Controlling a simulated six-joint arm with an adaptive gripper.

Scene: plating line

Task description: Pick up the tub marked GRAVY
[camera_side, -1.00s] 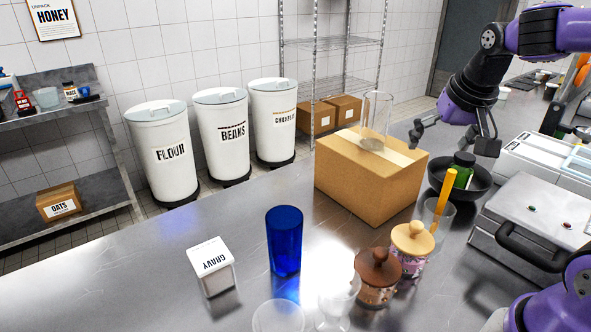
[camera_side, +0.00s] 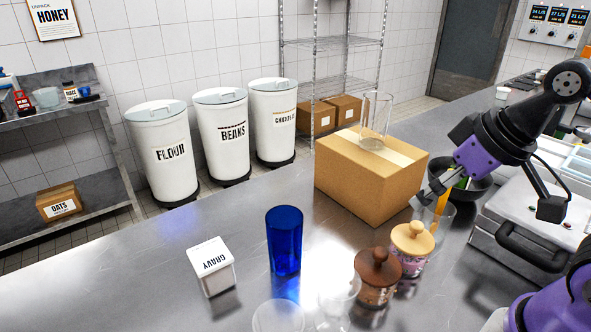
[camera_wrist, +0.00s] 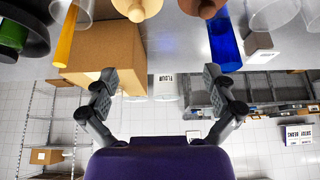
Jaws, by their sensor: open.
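The GRAVY tub (camera_side: 214,268) is a white, squarish tub with black lettering, standing on the steel counter left of the blue glass. In the wrist view it appears as a small whitish block (camera_wrist: 261,44) beside the blue glass; its lettering is not readable there. My gripper (camera_side: 488,202) is open, its two fingers spread wide with nothing between them. It is above the right part of the counter, right of the cardboard box and well to the right of the tub. In the wrist view the gripper (camera_wrist: 160,75) is also empty.
Between gripper and tub stand a cardboard box (camera_side: 360,188) with a clear pitcher (camera_side: 377,115) on it, a brown-lidded jar (camera_side: 377,280), a cream-lidded jar (camera_side: 412,245) and a blue glass (camera_side: 284,240). Clear glasses stand at the front. Counter left of the tub is free.

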